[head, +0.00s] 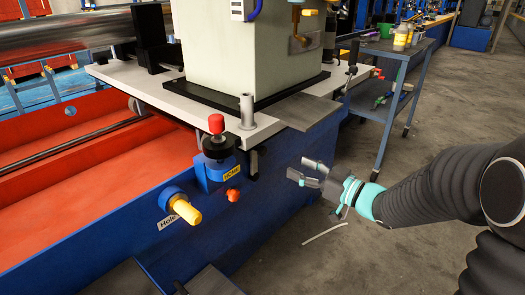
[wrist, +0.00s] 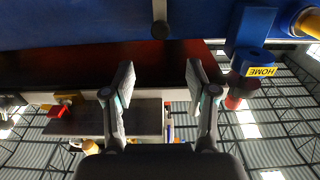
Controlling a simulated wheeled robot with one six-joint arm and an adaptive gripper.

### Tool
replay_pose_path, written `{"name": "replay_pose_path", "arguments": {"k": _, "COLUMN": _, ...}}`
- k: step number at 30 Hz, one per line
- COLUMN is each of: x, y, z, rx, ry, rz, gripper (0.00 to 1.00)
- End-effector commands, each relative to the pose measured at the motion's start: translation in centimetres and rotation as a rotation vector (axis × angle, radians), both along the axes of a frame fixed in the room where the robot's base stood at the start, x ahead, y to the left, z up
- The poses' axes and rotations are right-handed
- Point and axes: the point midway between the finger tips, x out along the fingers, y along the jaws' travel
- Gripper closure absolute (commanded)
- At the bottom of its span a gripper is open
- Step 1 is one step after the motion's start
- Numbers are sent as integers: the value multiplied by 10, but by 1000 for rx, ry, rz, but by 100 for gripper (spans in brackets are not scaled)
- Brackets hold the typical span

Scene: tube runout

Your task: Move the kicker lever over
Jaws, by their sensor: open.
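A lever with a red knob (head: 216,124) stands upright on a blue bracket with a yellow HOME label (head: 231,172) at the front of the blue machine. A yellow handle (head: 187,213) sticks out of the machine's front face, lower and to the left. I cannot tell for certain which is the kicker lever. My gripper (head: 307,174) is open and empty, to the right of the red knob and apart from it. In the wrist view, upside down, the fingers (wrist: 160,85) are spread, with the red knob (wrist: 233,101) beyond the right one.
A pale plate (head: 265,128) carrying a grey-green housing (head: 255,45) overhangs the machine's front. A small orange knob (head: 233,195) sits below the bracket. A blue cart (head: 395,52) with bottles stands at the back right. The concrete floor around my gripper is mostly clear.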

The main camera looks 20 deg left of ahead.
Motion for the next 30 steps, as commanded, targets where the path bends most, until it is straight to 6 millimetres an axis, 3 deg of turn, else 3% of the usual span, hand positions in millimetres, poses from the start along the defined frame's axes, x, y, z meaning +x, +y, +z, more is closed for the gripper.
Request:
{"name": "replay_pose_path", "arguments": {"k": 5, "x": 6, "y": 18, "z": 0, "rx": 3, "ry": 1, "rz": 7, "gripper": 43}}
{"name": "replay_pose_path", "arguments": {"k": 21, "x": 43, "y": 105, "z": 0, "rx": 1, "ry": 0, "rz": 3, "gripper": 43}}
{"name": "replay_pose_path", "arguments": {"k": 30, "x": 51, "y": 125, "z": 0, "rx": 1, "ry": 0, "rz": 1, "gripper": 43}}
